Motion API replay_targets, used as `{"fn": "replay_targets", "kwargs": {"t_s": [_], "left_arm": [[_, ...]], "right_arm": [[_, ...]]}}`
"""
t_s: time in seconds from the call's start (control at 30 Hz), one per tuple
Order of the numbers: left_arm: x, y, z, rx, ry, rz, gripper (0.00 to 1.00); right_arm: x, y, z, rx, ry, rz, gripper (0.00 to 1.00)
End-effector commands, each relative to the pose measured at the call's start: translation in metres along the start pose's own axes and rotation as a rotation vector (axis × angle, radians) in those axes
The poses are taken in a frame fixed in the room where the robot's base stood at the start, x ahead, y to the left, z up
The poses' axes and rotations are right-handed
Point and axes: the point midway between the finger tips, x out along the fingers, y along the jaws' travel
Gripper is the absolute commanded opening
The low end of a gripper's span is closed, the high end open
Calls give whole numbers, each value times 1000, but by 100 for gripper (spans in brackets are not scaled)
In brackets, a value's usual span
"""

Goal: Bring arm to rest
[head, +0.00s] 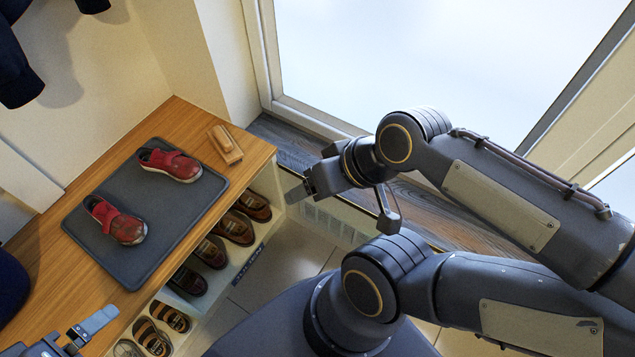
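My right arm comes in from the right. Its gripper (297,192) hangs in the air beside the right end of the wooden bench, over the floor near the window. It seems to hold nothing, and its fingers overlap, so their gap cannot be seen. My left gripper (98,320) shows only in part at the bottom left corner, by the bench's front edge. One grey finger is visible there; the rest is cut off by the frame, and nothing is seen held in it.
Two red shoes (170,164) (116,220) sit apart on a dark mat (160,225) on the wooden bench (40,250). A wooden brush (225,144) lies right of the mat. Several shoes fill the cubbies (222,285) below. A window frame (310,118) stands behind my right arm.

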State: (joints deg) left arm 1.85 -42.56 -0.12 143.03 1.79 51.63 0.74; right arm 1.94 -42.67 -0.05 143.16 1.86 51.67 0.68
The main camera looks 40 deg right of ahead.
Motion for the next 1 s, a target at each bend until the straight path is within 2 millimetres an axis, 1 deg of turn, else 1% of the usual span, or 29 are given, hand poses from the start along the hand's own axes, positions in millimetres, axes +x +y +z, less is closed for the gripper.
{"fn": "replay_targets", "kwargs": {"t_s": [0.17,0.27,0.37,0.47,0.6,0.9,1.0], "left_arm": [[-5,2,-2,0,0,0,100],[-18,8,-9,0,0,0,100],[-41,19,-21,0,0,0,100],[-72,33,-36,0,0,0,100],[-122,56,-62,0,0,0,100],[-225,103,-114,0,0,0,100],[-247,113,-125,0,0,0,100]], "right_arm": [[-5,-2,-3,0,1,0,68],[-18,-8,-10,0,1,0,68],[-41,-19,-21,0,1,0,68],[-72,-33,-37,0,1,0,68],[-123,-56,-63,0,1,0,68],[-225,-103,-114,0,1,0,68],[-248,-113,-126,0,1,0,68]]}}
